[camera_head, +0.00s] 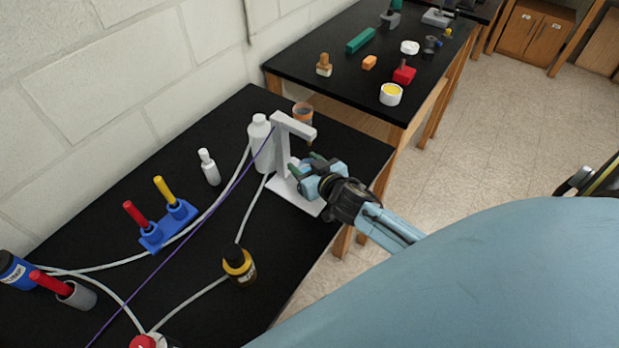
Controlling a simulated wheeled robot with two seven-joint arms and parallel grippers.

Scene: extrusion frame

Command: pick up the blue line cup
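No cup with a clear blue line stands out in the head view. A blue container with a white label (14,270) is at the left edge, partly cut off. My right gripper (304,166) is at the white stand (284,150) near the right edge of the near table. Its two dark green fingertips look spread apart. A small pale thing (295,162) shows close to the fingers; I cannot tell what it is or whether they touch it. My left gripper is not in view.
On the near black table (200,255) are a white bottle (262,148), an orange-rimmed cup (303,112), a blue rack (168,227) with red and yellow handles, and a dark yellow-topped bottle (240,265). Pale tubes and a purple line cross it. A second table (320,45) stands behind.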

